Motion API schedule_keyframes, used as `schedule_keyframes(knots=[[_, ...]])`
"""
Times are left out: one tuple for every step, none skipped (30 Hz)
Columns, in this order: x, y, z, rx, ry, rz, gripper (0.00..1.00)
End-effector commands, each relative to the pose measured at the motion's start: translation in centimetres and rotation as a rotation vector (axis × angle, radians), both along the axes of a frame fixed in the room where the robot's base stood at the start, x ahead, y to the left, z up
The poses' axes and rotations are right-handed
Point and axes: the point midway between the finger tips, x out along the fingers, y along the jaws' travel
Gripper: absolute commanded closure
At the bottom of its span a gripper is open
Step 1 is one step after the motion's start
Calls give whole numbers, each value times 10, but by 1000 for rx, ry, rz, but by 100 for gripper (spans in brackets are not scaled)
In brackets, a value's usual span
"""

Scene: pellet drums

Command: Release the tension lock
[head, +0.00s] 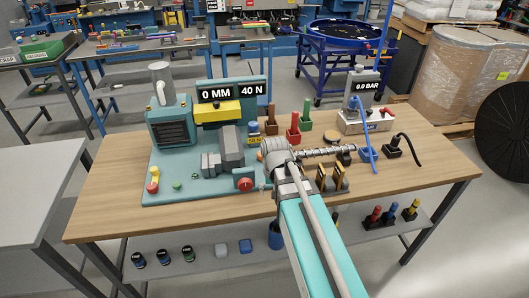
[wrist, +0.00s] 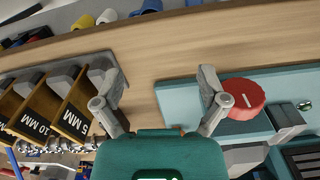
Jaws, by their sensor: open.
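A round red knob with a white mark (wrist: 240,98) sits on the teal machine base (wrist: 190,104); I take it as the tension lock, though no label shows. In the head view the red knob (head: 243,184) is at the base's front right corner. In the head view my wrist hides the gripper's fingers.
Displays on the machine (head: 232,92) read 0 MM and 40 N. Wooden-faced gauge blocks marked 10 MM and 5 MM (wrist: 70,118) stand beside the left finger. A spiral screw (head: 330,149) lies behind my wrist. The front right of the wooden table (head: 400,180) is clear.

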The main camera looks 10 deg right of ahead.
Motion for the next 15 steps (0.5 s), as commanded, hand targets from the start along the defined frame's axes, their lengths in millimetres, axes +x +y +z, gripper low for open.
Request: schedule_keyframes(knots=[[27,0,15,0,0,-35,7],[37,0,19,0,0,-59,7],[52,0,26,0,0,-92,7],[64,0,30,0,0,-118,7],[75,0,35,0,-1,-144,7],[91,0,42,0,-1,-180,7],[103,0,47,0,-1,-207,7],[115,-1,51,0,-1,-234,7],[130,-1,58,0,-1,-270,7],[141,-1,62,0,-1,-296,7],[152,-1,66,0,-1,-323,7],[167,-1,72,1,-2,-357,7],[177,-1,76,1,-1,-382,7],[187,-1,79,1,-1,-406,7],[198,-1,84,1,-1,-435,7]])
